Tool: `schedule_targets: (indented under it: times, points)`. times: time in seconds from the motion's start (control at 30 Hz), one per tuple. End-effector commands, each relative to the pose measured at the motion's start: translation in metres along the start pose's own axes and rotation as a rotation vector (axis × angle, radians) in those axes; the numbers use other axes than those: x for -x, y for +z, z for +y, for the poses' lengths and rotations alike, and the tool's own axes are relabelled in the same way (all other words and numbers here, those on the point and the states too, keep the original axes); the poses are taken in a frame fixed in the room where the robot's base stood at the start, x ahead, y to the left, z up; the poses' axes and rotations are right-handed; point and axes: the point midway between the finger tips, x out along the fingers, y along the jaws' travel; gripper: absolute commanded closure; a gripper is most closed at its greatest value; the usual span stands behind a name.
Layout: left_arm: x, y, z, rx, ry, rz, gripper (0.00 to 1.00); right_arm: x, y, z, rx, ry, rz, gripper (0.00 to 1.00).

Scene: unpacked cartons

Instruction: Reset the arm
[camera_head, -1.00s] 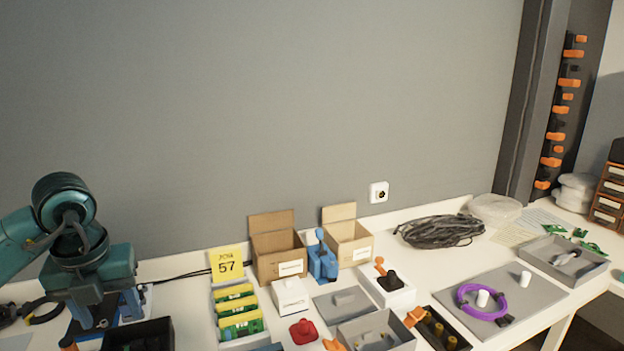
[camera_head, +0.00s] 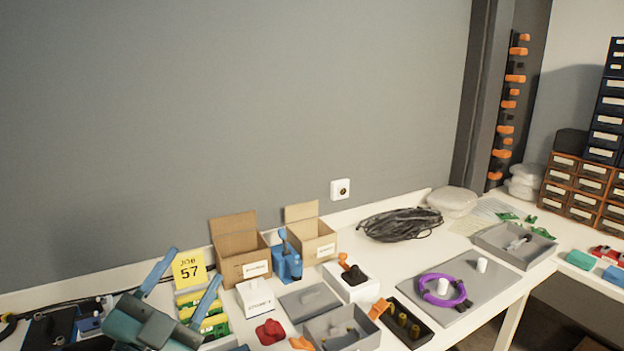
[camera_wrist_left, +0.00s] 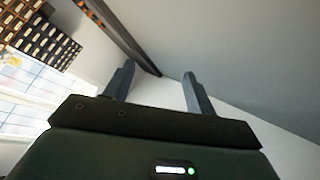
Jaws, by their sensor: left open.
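My left gripper (camera_head: 182,285) is at the lower left of the head view, above the left part of the table, with its two blue fingers spread apart. It partly covers the yellow-and-green packs behind it. In the left wrist view, the same gripper (camera_wrist_left: 157,80) is open with nothing between its fingers, facing the grey wall. My right gripper does not show in either view.
The white table (camera_head: 405,262) holds two open cartons (camera_head: 238,248), a yellow job card (camera_head: 189,267), a grey board with a purple ring (camera_head: 443,290), a black cable coil (camera_head: 400,224) and small trays. Drawer cabinets (camera_head: 573,190) stand at the right. Space above the table is free.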

Motion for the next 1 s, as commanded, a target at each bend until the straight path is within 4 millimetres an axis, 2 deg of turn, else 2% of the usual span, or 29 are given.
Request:
schedule_targets:
  times: [0.03, 0.1, 0.17, 0.2, 0.3, 0.5, 0.8, 0.9, 1.0]
  points:
    - [0.014, 0.027, 0.002, 0.071, -0.037, -0.151, 0.44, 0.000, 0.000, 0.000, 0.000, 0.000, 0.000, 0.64]
    - [0.040, 0.066, 0.009, 0.154, -0.067, -0.378, 0.44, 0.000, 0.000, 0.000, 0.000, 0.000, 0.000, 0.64]
    - [0.069, 0.096, 0.021, 0.222, -0.068, -0.577, 0.44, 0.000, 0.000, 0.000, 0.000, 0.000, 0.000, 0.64]
    - [0.091, 0.113, 0.032, 0.265, -0.054, -0.708, 0.44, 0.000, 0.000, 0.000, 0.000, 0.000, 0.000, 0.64]
    - [0.142, 0.138, 0.059, 0.346, 0.003, -0.970, 0.44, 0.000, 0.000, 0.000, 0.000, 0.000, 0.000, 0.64]
    - [0.216, 0.148, 0.100, 0.445, 0.134, -1.291, 0.44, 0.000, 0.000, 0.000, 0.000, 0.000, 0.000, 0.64]
    - [0.294, 0.130, 0.140, 0.548, 0.338, -1.589, 0.44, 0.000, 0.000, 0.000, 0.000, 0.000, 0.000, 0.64]
    - [0.316, 0.120, 0.150, 0.579, 0.410, -1.668, 0.44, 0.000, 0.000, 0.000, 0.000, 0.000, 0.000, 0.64]
    - [0.308, 0.133, 0.162, 0.585, 0.392, -1.580, 0.44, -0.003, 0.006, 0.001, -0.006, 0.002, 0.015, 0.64]
